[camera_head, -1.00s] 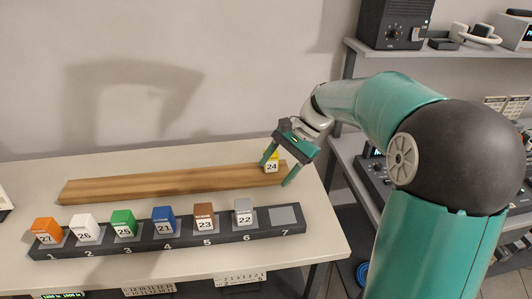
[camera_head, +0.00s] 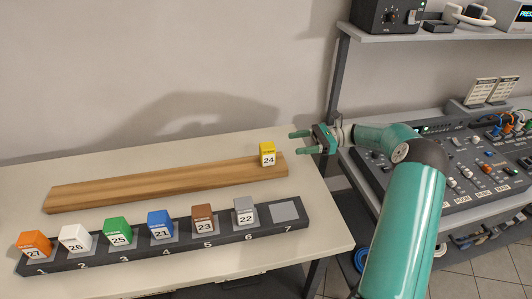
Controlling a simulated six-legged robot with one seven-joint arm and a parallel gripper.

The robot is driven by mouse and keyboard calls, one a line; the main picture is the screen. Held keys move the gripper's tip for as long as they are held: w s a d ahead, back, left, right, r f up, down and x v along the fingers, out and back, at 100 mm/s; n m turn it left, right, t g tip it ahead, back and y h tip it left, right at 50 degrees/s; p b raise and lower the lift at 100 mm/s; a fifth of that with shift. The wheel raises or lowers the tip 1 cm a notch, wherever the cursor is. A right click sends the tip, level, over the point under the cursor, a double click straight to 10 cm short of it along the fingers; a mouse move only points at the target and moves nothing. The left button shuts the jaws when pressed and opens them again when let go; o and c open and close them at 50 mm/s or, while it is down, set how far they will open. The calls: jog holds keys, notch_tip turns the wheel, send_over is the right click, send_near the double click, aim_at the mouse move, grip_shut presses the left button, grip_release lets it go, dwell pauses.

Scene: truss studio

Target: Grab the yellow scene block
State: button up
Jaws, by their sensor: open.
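The yellow scene block (camera_head: 267,154), with a white face numbered 24, stands upright near the right end of a long wooden board (camera_head: 150,183). My gripper (camera_head: 298,142) is open and empty. Its green fingers point left, to the right of the block and a little above it in the picture. A gap shows between the fingertips and the block. The block is fully in view and nothing covers it.
A dark rack (camera_head: 185,247) in front of the board holds several numbered blocks: orange, white (camera_head: 74,238), green, blue, brown and grey. Its slot 7 (camera_head: 284,211) is empty. A control console (camera_head: 455,165) and shelf (camera_head: 450,45) stand at the right.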

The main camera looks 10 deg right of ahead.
send_near(260, 148)
jog(key=a, duration=0.3)
jog(key=shift+s+a, duration=0.3)
jog(key=shift+a, duration=0.1)
jog(key=shift+w+a+f, duration=0.1)
jog(key=shift+w+a, duration=0.1)
jog(key=shift+a, duration=0.25)
jog(key=a, duration=0.4)
jog(key=shift+w+a, duration=0.2)
jog(key=shift+a, duration=0.2)
jog(key=c, duration=1.1)
